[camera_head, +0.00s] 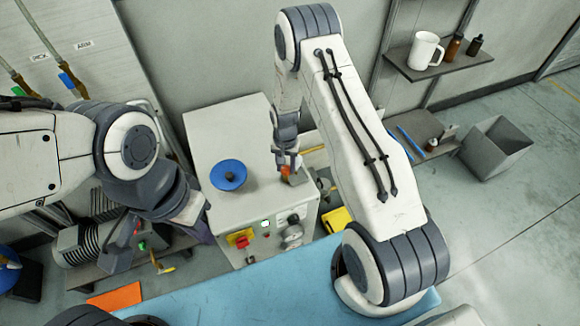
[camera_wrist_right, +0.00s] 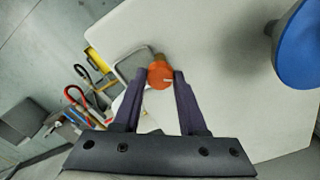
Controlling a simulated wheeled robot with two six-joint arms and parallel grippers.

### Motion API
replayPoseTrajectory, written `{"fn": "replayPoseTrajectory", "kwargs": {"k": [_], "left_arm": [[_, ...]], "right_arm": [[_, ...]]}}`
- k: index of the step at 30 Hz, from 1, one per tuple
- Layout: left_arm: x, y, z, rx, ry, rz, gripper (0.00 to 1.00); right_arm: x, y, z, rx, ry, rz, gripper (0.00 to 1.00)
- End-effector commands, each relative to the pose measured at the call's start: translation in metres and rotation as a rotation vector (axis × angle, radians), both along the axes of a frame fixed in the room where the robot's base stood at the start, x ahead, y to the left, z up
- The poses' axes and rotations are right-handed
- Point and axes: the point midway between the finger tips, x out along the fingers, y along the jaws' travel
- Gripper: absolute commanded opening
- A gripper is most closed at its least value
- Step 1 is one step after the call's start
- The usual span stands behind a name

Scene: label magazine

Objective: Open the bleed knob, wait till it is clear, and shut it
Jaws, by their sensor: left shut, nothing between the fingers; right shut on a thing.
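The bleed knob is a small orange knob (camera_wrist_right: 160,74) at the right edge of the white cabinet's top. In the head view the orange knob (camera_head: 291,177) is partly hidden by my right gripper (camera_head: 289,164), which reaches down from above. In the right wrist view the fingertips of my right gripper (camera_wrist_right: 160,78) sit on either side of the knob, shut on it. A pale mark shows on the knob's face. My left gripper (camera_head: 203,235) is low beside the cabinet's left front, shut and empty, partly hidden by its own wrist. No fluid can be made out near the knob.
The white cabinet (camera_head: 215,125) carries a blue round handle (camera_head: 229,175) on top. A blue mat (camera_head: 250,300) lies in front. A shelf (camera_head: 450,65) holds a mug and bottles.

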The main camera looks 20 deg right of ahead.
Motion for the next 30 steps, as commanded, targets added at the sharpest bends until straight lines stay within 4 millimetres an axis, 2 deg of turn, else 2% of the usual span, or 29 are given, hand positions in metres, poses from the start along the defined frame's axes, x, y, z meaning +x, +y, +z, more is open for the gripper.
{"fn": "replayPoseTrajectory", "kwargs": {"k": [9, 30], "left_arm": [[0.0, 0.0, -0.014, 0.0, 0.0, 0.0, 0.0], [0.0, 0.0, -0.033, 0.0, 0.0, 0.0, 0.0]], "right_arm": [[0.001, 0.002, -0.002, 0.0, -0.004, 0.303, 0.0], [0.001, 0.001, -0.001, -0.001, -0.005, 0.967, 0.0]]}}
